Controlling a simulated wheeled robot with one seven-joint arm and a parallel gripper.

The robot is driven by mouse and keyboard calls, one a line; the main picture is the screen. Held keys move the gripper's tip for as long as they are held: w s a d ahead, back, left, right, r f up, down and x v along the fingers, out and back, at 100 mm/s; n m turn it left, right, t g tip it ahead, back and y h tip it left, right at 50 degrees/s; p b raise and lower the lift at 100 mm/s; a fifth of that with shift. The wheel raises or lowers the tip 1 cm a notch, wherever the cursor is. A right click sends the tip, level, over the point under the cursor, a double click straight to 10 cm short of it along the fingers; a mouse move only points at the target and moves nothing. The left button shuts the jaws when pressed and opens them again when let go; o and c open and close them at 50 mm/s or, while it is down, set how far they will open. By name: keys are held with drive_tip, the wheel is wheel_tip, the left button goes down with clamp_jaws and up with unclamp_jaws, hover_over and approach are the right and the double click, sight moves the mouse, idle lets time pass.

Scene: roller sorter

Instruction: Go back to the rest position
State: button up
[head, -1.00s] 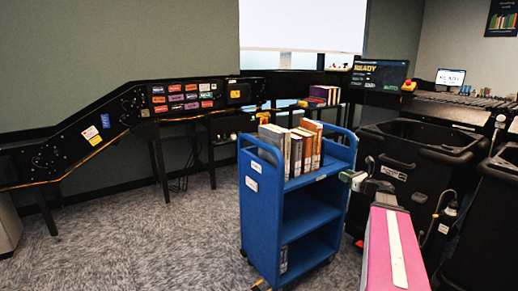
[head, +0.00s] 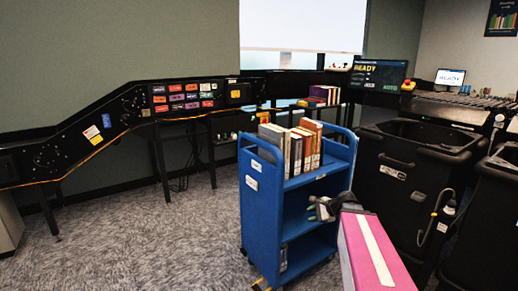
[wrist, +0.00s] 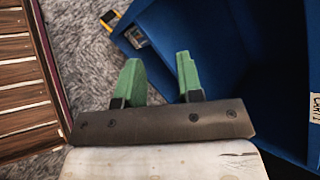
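My gripper (head: 316,208) is at the front right side of the blue cart, at about the height of its middle shelf. In the wrist view its two green fingers (wrist: 160,82) stand apart with nothing between them, so it is open and empty. Grey carpet shows behind the fingers. My pink arm link with a white stripe comes in from the lower right of the head view. I cannot tell whether the gripper touches the cart.
The blue cart (head: 260,225) holds upright books (head: 291,150) on top; its wall fills the right of the wrist view (wrist: 270,60). Black bins (head: 400,185) stand at right. A sloping black conveyor (head: 105,125) runs along the back. Brown slats (wrist: 22,80) lie left in the wrist view.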

drive_tip(key=s+a+f+n+g+h, duration=0.2)
drive_tip(key=s+f+n+g+h, duration=0.1)
drive_tip(key=s+f+n+h, duration=0.1)
drive_tip(key=s+a+f+n+g+h, duration=0.2)
drive_tip(key=s+f+n, duration=0.4)
drive_tip(key=n, duration=0.5)
drive_tip(key=shift+s+g+h, duration=0.5)
drive_tip(key=shift+s+h, duration=0.6)
drive_tip(key=shift+s, duration=0.15)
drive_tip(key=shift+w, duration=0.1)
